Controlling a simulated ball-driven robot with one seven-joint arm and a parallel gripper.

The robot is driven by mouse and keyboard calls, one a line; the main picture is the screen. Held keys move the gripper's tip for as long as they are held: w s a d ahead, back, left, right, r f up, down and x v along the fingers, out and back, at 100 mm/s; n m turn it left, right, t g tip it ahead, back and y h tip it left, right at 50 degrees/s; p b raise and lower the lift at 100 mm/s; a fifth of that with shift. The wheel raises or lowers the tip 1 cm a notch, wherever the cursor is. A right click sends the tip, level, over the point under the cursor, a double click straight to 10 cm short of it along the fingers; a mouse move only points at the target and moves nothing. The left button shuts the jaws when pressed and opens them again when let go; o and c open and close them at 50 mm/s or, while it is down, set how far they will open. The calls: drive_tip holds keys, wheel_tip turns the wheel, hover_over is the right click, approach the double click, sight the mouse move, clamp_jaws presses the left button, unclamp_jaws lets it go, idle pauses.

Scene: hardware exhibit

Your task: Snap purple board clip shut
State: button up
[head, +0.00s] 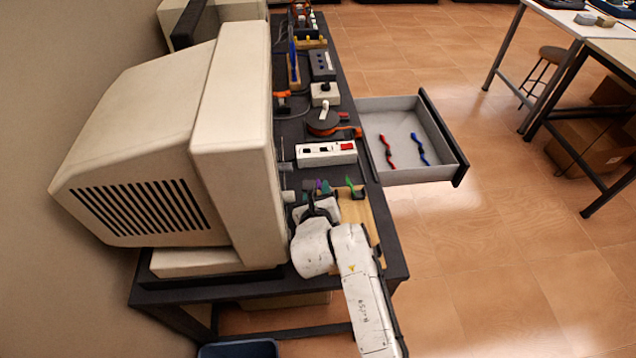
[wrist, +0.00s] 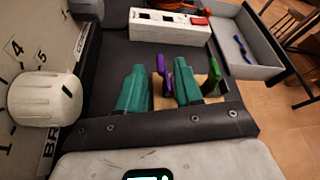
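The purple board clip (wrist: 161,66) stands on the bench ahead of my gripper, partly hidden by the teal fingers. In the head view, only a small bit of the purple clip (head: 318,184) shows. My gripper (wrist: 159,68) has its two teal fingers apart, one on each side of part of the clip. I cannot tell whether either finger touches it. The clip's upper part seems raised, but its exact angle is unclear. In the head view, my gripper (head: 318,188) is low over the bench, beside the big cream monitor.
A green clip (wrist: 213,75) stands just right of my right finger, on a wooden board (head: 358,212). A white switch box (head: 326,154) lies beyond. The monitor with a white knob (wrist: 45,98) is close at left. An open drawer (head: 450,150) juts out right.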

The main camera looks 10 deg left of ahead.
sight(318, 187)
drive_tip(key=shift+b+x, duration=0.3)
drive_tip(key=shift+x, duration=2)
clamp_jaws()
